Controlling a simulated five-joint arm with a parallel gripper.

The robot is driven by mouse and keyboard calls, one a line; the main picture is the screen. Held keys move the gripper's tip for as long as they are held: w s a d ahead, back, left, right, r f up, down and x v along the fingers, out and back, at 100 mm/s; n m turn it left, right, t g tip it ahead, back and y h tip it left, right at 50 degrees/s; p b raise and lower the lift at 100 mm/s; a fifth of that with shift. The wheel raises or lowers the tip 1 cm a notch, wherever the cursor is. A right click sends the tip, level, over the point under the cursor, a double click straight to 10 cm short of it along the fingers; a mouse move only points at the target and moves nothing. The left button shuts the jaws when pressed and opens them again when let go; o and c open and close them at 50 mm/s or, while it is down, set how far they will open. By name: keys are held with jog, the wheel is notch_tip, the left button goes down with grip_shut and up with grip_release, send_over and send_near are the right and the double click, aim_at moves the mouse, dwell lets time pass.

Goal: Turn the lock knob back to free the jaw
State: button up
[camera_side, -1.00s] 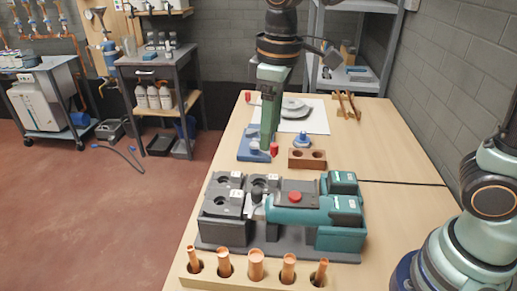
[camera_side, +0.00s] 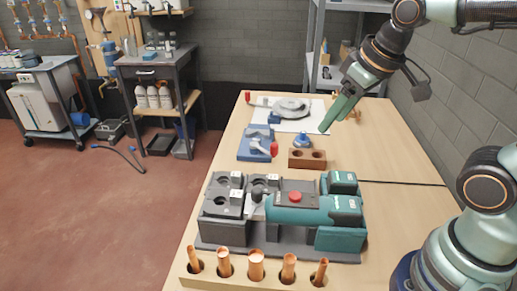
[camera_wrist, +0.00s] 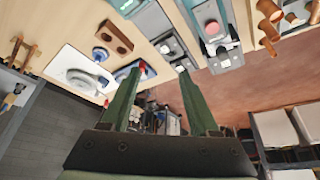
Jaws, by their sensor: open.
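A blue fixture (camera_side: 245,153) with a pale lever ending in a red knob (camera_side: 274,149) lies on the bench; it also shows in the wrist view with its red knob (camera_wrist: 142,69). A teal and dark grey machine with a red round button (camera_side: 295,197) stands nearer the camera, with a dark knob (camera_side: 257,187) near its grey blocks. I cannot tell for sure which part is the lock knob or the jaw. My gripper (camera_side: 323,130) is tilted, open and empty, above the bench right of the blue fixture. Its two green fingers (camera_wrist: 160,105) stand apart in the wrist view.
A wooden block with two holes (camera_side: 307,159) and a small blue part (camera_side: 302,141) stand right of the fixture. A round grey piece (camera_side: 291,107) lies on a white sheet. Copper tubes (camera_side: 256,264) stand in a front rack. The right side of the bench is mostly clear.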

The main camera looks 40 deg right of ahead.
jog(key=shift+s+d+f+m+t, duration=0.2)
jog(key=shift+s+d+m, duration=0.1)
jog(key=shift+d, duration=0.2)
jog(key=shift+s+d+f+m+t, duration=0.2)
jog(key=shift+s+d+m, duration=0.1)
jog(key=shift+d, duration=0.15)
jog(key=shift+c, duration=0.7)
jog(key=shift+w+a, duration=0.1)
jog(key=shift+a, duration=0.15)
jog(key=shift+c, duration=0.8)
jog(key=n+g+y, duration=0.2)
jog(key=n, duration=0.1)
send_near(258, 190)
jog(key=x, duration=0.9)
jog(key=shift+f, duration=0.15)
